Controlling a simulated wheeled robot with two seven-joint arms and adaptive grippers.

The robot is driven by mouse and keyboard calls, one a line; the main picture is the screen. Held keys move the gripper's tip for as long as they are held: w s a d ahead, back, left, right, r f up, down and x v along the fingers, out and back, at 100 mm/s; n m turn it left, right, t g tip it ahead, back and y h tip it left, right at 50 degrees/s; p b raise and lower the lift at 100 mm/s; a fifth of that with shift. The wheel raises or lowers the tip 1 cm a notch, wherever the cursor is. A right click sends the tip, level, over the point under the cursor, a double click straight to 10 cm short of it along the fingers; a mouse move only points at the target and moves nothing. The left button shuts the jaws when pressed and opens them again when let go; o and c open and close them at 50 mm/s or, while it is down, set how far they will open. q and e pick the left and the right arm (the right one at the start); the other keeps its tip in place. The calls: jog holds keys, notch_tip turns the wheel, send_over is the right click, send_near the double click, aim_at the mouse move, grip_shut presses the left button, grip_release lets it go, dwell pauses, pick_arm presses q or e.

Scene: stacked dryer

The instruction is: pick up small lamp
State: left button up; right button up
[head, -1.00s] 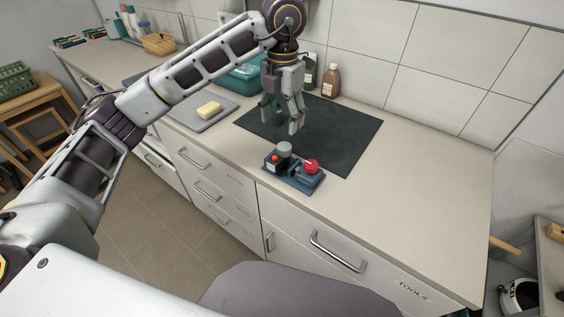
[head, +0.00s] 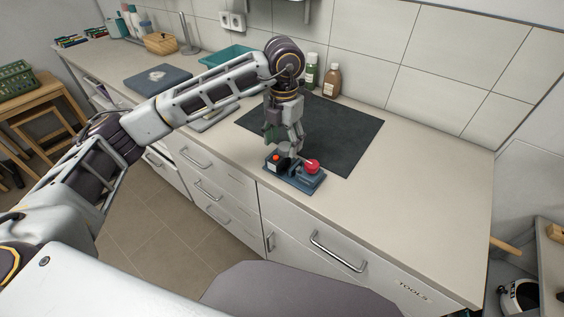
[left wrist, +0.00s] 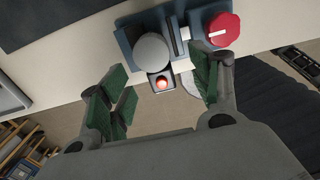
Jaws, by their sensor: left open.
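The small lamp (head: 276,158) is a dark box with a glowing orange-red top; it sits at the left of a blue tray (head: 307,189) near the counter's front edge. In the left wrist view the lamp (left wrist: 161,84) shows between the finger pads. The tray also holds a grey round-topped piece (left wrist: 152,50) and a red knob (head: 312,166) with a white line. My left gripper (head: 288,146) is open and empty, pointing down just above the tray, and partly hides the grey piece in the head view. Whether its fingers touch anything is unclear. My right gripper is not in view.
A black mat (head: 345,135) lies behind the tray. Two bottles (head: 331,80) stand by the tiled wall. A grey board (head: 158,80) and a teal container (head: 226,59) lie farther left. The counter to the right (head: 420,190) is clear.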

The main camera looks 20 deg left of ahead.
aim_at(281, 150)
pick_arm(q)
jog(key=shift+f, duration=0.35)
jog(key=shift+a+f, duration=0.1)
jog(key=shift+f, duration=0.45)
jog(key=shift+a+f+p, duration=0.2)
jog(key=shift+f+p, duration=0.1)
jog(key=shift+f, duration=1.75)
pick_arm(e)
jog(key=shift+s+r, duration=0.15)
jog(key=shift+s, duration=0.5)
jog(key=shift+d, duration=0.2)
